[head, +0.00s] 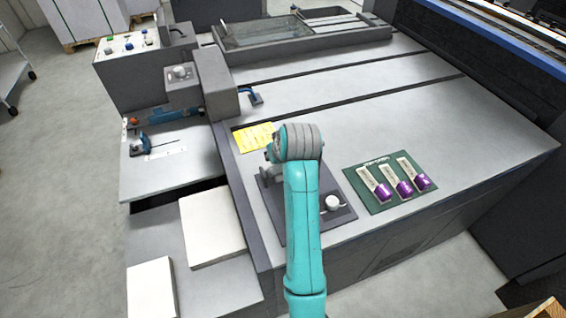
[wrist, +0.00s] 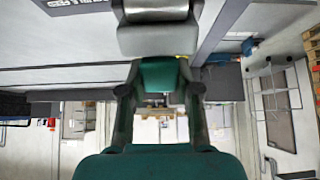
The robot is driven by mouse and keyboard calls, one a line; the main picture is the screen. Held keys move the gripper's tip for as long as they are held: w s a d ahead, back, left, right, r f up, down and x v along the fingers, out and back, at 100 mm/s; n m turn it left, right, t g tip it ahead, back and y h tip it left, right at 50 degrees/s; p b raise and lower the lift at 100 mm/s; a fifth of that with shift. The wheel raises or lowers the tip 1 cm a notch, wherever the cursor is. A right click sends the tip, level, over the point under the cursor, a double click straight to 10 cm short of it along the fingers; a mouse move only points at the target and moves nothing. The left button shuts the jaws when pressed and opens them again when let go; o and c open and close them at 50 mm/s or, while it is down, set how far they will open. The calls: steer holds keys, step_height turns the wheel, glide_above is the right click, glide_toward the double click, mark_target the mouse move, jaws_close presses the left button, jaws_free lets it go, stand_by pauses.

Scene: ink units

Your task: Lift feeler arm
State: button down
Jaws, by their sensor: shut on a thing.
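My gripper (wrist: 162,72) shows in the wrist view, its dark fingers closed in from both sides. It is shut on a part at its tips, apparently the feeler arm; a grey block (wrist: 158,40) shows just past the tips. In the head view my teal arm and its grey wrist joint stand over a dark plate (head: 318,220) on the grey machine top. The gripper and most of the held part are hidden there behind my arm. A small grey fitting (head: 266,174) shows just left of the wrist.
A white knob (head: 333,203) sits on the dark plate, right of my arm. A green mat (head: 378,207) with 3 purple-ended tubes lies further right. A yellow note (head: 254,137) lies behind the wrist. A grey housing (head: 214,85) with a blue lever (head: 252,96) stands at back left.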

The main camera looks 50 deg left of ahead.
steer(key=shift+w+a, duration=0.35)
steer(key=shift+a, duration=0.4)
steer(key=shift+w+a, duration=0.3)
steer(key=shift+a, duration=0.5)
steer(key=c, duration=0.8)
jaws_free()
steer(key=shift+f, duration=0.1)
steer(key=v, duration=1.2)
